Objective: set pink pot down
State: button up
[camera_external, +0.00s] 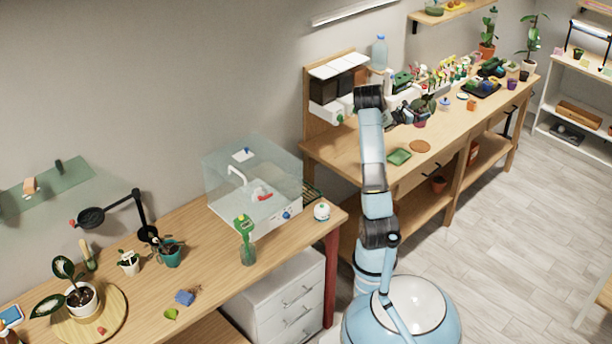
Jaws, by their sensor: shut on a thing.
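The pink pot (420,122) holds a dark leafy plant (424,104) and is at my gripper (411,117), over the long workbench (350,150) at the back right. My gripper is shut on the pot and reaches it from the left. The view is small, so the fingers' exact place on the pot is unclear. I cannot tell whether the pot's base touches the bench. A round terracotta saucer (420,146) lies on the bench just below the pot in the picture.
Behind the pot stand a water bottle (380,53), a dispenser rack (333,88) and a crowded row of small items. A blue-lidded jar (444,103) and an orange cup (471,104) stand to the right. The bench front right of the saucer is clear.

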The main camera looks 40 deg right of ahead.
jog(key=shift+s+d+f, duration=0.25)
jog(key=shift+s+f, duration=0.2)
jog(key=shift+f, duration=0.1)
jog(key=shift+s+d+f, duration=0.25)
jog(key=shift+s+f, duration=0.15)
jog(key=shift+f, duration=0.15)
jog(key=shift+d+f, duration=0.25)
jog(key=shift+f, duration=0.05)
jog(key=shift+w+d+f, duration=1.25)
jog(key=shift+d+f, duration=0.6)
jog(key=shift+f, duration=0.3)
jog(key=shift+w+d+f, duration=1.3)
jog(key=shift+d+f, duration=0.6)
jog(key=shift+f, duration=0.2)
jog(key=shift+w+d+f, duration=1.25)
jog(key=shift+d+f, duration=0.6)
jog(key=shift+f, duration=0.3)
jog(key=o, duration=0.8)
jog(key=shift+o, duration=0.3)
